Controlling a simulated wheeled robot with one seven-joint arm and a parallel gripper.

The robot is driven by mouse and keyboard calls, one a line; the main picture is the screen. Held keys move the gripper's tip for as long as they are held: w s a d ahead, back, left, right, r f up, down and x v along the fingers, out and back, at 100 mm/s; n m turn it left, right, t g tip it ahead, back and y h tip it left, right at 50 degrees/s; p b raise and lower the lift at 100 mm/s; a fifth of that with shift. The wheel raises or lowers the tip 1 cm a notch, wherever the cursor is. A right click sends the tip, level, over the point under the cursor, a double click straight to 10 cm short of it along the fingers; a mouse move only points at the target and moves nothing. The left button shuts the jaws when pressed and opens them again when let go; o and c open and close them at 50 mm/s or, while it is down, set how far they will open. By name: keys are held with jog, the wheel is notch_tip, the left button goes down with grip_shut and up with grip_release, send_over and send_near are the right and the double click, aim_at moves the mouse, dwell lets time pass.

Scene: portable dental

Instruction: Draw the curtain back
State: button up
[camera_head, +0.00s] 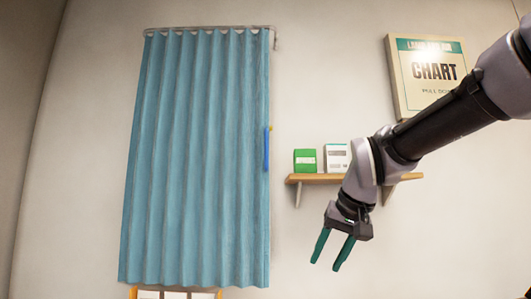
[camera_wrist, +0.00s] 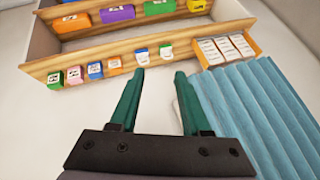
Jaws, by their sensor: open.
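A teal curtain (camera_head: 195,160) hangs from a rail (camera_head: 208,31) on the wall and is spread out in vertical folds. A blue strip (camera_head: 266,149), which looks like a handle, is on its right edge. My gripper (camera_head: 330,268) is to the right of the curtain, apart from it, with its green fingers pointing down. The fingers are open and nothing is between them. In the wrist view my gripper (camera_wrist: 155,75) shows with the curtain (camera_wrist: 255,115) close by on the right. The blue strip is not visible in the wrist view.
A wooden wall shelf (camera_head: 310,178) holds a green box (camera_head: 305,160) and a white box (camera_head: 338,156), behind my arm. A chart box (camera_head: 428,75) is on the wall at upper right. The wrist view shows wooden shelving (camera_wrist: 120,50) with several small boxes and an orange tray (camera_wrist: 254,44).

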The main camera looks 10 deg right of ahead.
jog(key=w+d+r+t+h, duration=0.2)
jog(key=w+d+r+h, duration=0.1)
jog(key=w+r, duration=0.5)
jog(key=n+t+y, duration=0.1)
jog(key=n+t, duration=0.3)
jog(key=t, duration=0.5)
send_near(267, 142)
jog(key=w, duration=1)
jog(key=shift+w+r, duration=0.2)
jog(key=shift+w, duration=0.1)
grip_shut()
